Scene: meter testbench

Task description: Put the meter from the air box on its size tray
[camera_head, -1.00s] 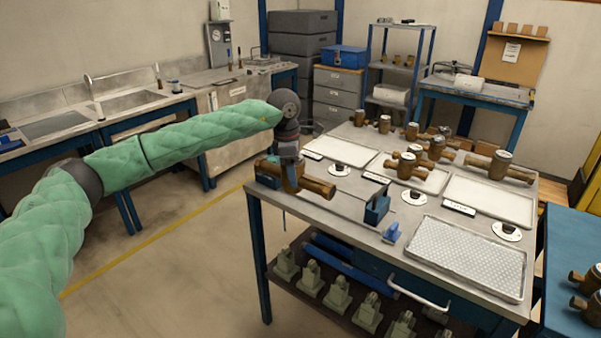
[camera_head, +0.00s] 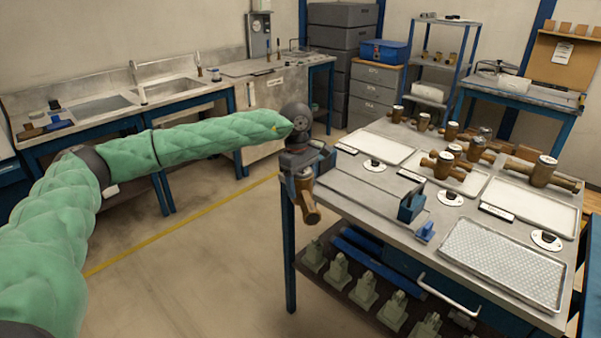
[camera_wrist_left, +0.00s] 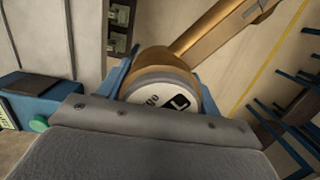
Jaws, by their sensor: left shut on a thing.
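My left gripper (camera_head: 300,172) is shut on a brass-coloured meter (camera_head: 308,203) at the table's left front edge in the head view. The meter hangs tilted, one pipe end pointing down. In the left wrist view the meter (camera_wrist_left: 160,80) sits between the blue fingers, with its white dial face partly hidden by the gripper body. Three white size trays lie on the table: a back one (camera_head: 385,148), a middle one (camera_head: 472,180) and a right one (camera_head: 535,208). Several meters stand at or near the back and middle trays, and one (camera_head: 543,172) at the right tray. My right gripper is out of view.
A blue clamp fixture (camera_head: 411,205) and a small blue block (camera_head: 426,231) stand on the table (camera_head: 345,190) right of the gripper. A perforated metal tray (camera_head: 503,262) lies at the front right.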

